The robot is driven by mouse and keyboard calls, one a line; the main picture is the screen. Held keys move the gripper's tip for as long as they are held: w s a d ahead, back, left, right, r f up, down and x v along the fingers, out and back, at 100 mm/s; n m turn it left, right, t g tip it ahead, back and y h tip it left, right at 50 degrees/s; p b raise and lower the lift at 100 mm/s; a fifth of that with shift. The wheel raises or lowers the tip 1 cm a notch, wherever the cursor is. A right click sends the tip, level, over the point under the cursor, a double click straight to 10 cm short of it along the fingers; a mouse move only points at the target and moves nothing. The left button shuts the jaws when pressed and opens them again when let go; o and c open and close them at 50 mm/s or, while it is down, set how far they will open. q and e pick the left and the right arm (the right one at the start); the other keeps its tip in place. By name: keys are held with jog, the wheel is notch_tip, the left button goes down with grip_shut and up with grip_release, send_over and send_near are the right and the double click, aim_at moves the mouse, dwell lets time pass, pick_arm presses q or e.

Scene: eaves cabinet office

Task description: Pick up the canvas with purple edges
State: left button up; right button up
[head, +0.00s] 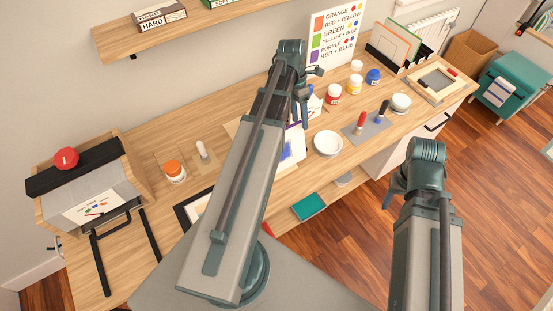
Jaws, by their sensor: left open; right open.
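A canvas with purple edges (298,141) lies on the wooden worktop, mostly hidden behind my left arm. Its right part shows, with a white face and a blue-violet patch. My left gripper (301,112) is open and points down over the worktop, just beyond the visible part of the canvas; I cannot tell its height or whether it touches anything. My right gripper (390,200) is open and empty, in front of the worktop's near edge, to the right of the canvas.
A white bowl (328,144), brushes on a grey mat (367,127) and paint jars (333,96) stand right of the canvas. An orange-lidded jar (174,172) and a box (95,200) are at left. A color chart (334,36) stands behind. A shelf (205,24) overhangs the back.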

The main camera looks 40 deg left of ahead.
aim_at(300, 135)
pick_arm(q)
jog(key=shift+b+x, duration=0.3)
jog(key=shift+x, duration=0.55)
pick_arm(e)
jog(key=shift+f, duration=0.8)
pick_arm(q)
jog(key=b+x, duration=0.5)
jog(key=shift+s+f, duration=0.15)
jog(key=shift+s, duration=0.05)
pick_arm(e)
notch_tip(300, 135, down, 5)
jog(key=shift+r, duration=0.1)
pick_arm(q)
grip_shut()
